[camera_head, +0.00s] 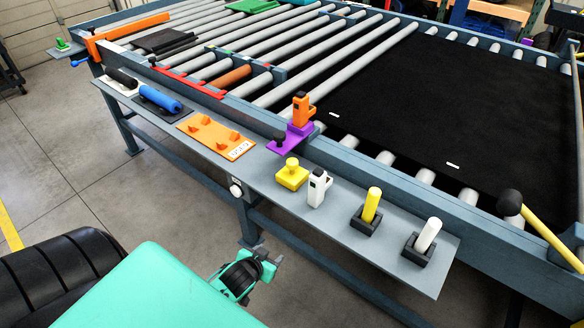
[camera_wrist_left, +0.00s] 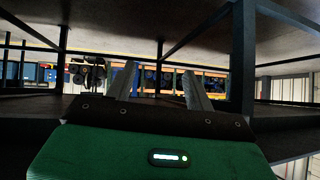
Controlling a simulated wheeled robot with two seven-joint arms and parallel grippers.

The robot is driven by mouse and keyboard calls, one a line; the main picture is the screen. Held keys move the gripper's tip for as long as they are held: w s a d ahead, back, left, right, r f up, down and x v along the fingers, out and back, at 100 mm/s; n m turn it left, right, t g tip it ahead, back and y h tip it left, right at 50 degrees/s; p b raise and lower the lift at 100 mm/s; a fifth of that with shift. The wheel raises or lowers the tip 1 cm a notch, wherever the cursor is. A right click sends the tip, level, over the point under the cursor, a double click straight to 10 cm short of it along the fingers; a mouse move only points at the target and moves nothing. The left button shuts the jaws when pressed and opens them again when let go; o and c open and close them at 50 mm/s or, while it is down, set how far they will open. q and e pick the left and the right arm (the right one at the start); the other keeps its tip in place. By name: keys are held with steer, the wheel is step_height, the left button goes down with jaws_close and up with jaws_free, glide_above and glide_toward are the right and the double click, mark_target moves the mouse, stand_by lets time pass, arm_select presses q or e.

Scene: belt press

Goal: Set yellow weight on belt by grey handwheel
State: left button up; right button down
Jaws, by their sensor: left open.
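The yellow weight (camera_head: 291,177), a square block with a round knob on top, stands upright on the grey front shelf (camera_head: 400,292). The black belt (camera_head: 455,100) lies flat over the rollers behind it, with two small white marks. I cannot pick out a grey handwheel for certain. My left gripper (camera_head: 272,258) is in front of the shelf, apart from the weight. In the left wrist view its two fingers (camera_wrist_left: 160,88) are spread with nothing between them. My right gripper is not in view.
Beside the weight stand a white block (camera_head: 318,188) and a purple-and-orange clamp (camera_head: 298,125). Yellow (camera_head: 372,205) and white (camera_head: 429,234) pegs stand in black holders to the right. A blue frame rail runs between shelf and belt. A yellow-handled lever (camera_head: 545,235) rises at right.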

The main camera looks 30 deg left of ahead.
arm_select(q)
step_height(320, 180, up, 28)
steer(key=w+t+p, duration=0.2)
steer(key=w+t, duration=0.1)
steer(key=t, duration=0.2)
steer(key=p, duration=0.2)
glide_toward(292, 162)
steer(key=shift+n+t, duration=0.3)
steer(key=shift+n, duration=0.1)
steer(key=x, duration=0.4)
steer(key=shift+a+f, duration=0.15)
steer(key=shift+w+f, duration=0.15)
steer(key=shift+w, duration=0.35)
steer(key=shift+w+p, duration=0.55)
steer(key=shift+p, duration=0.1)
steer(key=p+x, duration=0.1)
steer(key=x, duration=0.2)
steer(key=shift+w+f, duration=0.1)
steer(key=shift+f, duration=0.1)
steer(key=shift+w+f+p, duration=0.2)
steer(key=shift+w+p, duration=0.1)
steer(key=shift+w, duration=0.1)
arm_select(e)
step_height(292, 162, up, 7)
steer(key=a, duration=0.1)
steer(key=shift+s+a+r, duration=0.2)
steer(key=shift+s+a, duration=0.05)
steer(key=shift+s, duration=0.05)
